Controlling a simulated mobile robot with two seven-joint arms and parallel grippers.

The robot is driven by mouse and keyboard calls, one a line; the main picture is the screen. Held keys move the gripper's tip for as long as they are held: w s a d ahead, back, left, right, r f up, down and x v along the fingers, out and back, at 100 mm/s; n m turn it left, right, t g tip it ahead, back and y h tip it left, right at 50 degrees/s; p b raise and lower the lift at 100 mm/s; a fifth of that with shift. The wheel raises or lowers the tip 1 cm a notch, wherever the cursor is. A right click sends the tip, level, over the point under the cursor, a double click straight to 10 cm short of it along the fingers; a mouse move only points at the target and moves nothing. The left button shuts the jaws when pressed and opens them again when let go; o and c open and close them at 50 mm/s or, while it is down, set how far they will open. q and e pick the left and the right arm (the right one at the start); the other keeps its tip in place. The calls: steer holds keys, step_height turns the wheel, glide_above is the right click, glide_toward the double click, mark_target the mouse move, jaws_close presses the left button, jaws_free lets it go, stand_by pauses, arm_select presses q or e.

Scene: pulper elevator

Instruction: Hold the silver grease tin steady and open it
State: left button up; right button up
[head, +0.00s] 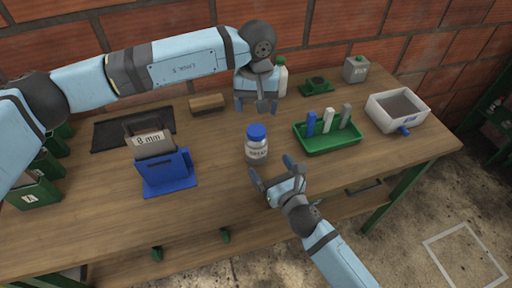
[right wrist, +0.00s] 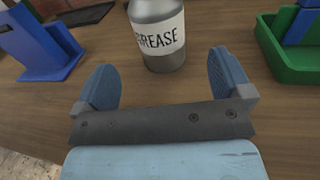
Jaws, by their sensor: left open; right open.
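The silver grease tin (head: 257,151) stands upright on the wooden table with its blue lid (head: 257,132) on. In the right wrist view the tin (right wrist: 158,40) shows its white GREASE label, just beyond the fingertips; its top is cut off there. My right gripper (head: 271,172) is open at the near side of the tin, its fingers (right wrist: 165,85) apart with nothing between them. My left gripper (head: 256,105) is open and empty, pointing down behind the tin and above it in the picture.
A blue holder (head: 168,178) with an "8 mm" card stands left of the tin. A green tray (head: 330,145) with several upright pieces is to the right. A white bin (head: 397,108), a grey can (head: 355,69), a white bottle (head: 282,78) and a brown block (head: 207,103) stand farther back.

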mark_target(256, 130)
steer(key=x, duration=0.8)
steer(key=shift+w+a, duration=0.2)
steer(key=shift+w, duration=0.1)
steer(key=c, duration=1.6)
steer(key=shift+c, duration=1)
arm_select(q)
steer(key=m, duration=0.3)
steer(key=shift+f+m, duration=0.1)
steer(key=shift+m, duration=0.4)
steer(key=shift+f, duration=0.3)
step_height(256, 130, down, 7)
steer(key=shift+f, duration=0.15)
